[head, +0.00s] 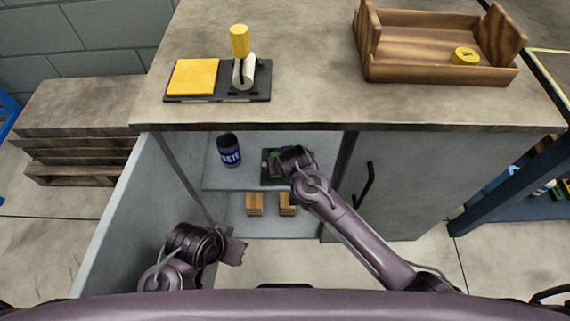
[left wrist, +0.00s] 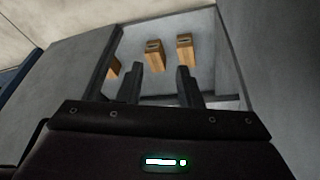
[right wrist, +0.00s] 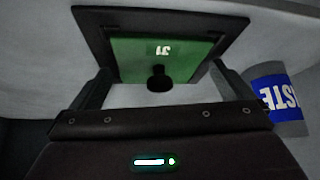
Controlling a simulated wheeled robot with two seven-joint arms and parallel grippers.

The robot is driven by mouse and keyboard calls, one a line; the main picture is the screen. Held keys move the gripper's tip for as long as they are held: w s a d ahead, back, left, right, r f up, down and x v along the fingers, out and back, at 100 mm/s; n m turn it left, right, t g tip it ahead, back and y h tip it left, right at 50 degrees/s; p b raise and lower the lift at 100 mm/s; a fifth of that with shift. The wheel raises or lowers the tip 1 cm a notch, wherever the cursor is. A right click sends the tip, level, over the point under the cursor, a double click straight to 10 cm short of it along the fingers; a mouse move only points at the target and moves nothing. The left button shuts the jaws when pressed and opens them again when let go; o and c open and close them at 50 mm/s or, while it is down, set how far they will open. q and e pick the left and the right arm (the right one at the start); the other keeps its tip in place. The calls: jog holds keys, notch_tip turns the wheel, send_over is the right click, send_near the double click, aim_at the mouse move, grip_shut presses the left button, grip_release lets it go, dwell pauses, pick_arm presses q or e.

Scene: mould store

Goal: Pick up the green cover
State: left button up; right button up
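The green cover (right wrist: 190,57) lies in a dark square frame (right wrist: 90,20) in the right wrist view. It has a black knob (right wrist: 159,80) and a small printed label. In the head view, the frame (head: 266,178) sits on the cabinet's upper shelf, with the cover mostly hidden by my right arm. My right gripper (right wrist: 160,75) is open, its fingers spread wide on either side of the knob, apart from it. I cannot tell how far it is from the knob. My left gripper (left wrist: 159,70) is open and empty, low in front of the cabinet.
Wooden blocks (head: 254,205) stand on the lower level. The open door (head: 150,205) is at left. The worktop (head: 310,60) overhangs the shelf.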

jog(key=c, duration=0.8)
jog(key=shift+r, duration=0.1)
